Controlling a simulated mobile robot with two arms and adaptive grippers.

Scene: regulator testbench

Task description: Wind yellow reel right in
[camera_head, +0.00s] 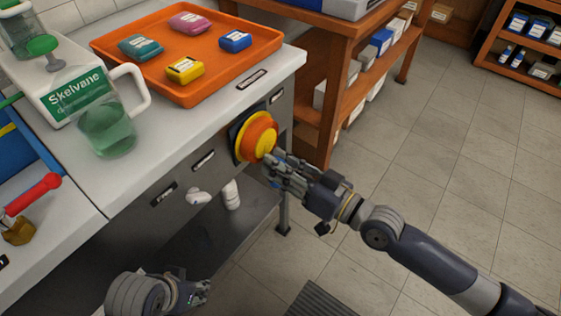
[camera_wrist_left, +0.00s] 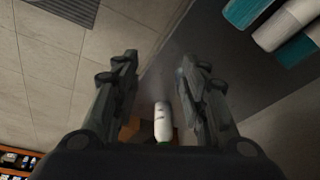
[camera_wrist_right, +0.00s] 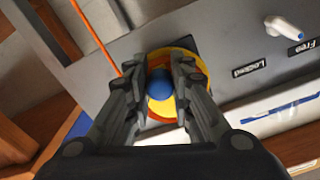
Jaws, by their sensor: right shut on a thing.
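The yellow reel (camera_head: 256,137) is a yellow and orange disc on the grey front face of the bench. It also shows in the right wrist view (camera_wrist_right: 190,66), with a blue knob (camera_wrist_right: 160,86) in front of it. My right gripper (camera_head: 272,168) is at the reel's lower right side. In the right wrist view its fingers are shut on the blue knob, one on each side, and they hide part of the reel. My left gripper (camera_wrist_left: 160,75) is open and empty, low in front of the bench.
A white lever (camera_wrist_right: 287,27) sits near labels "Locked" and "Free". An orange tray (camera_head: 190,92) with several small packs and a green-tinted jug (camera_head: 107,128) stand on the bench. A wooden shelf (camera_head: 325,65) stands just right of the reel.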

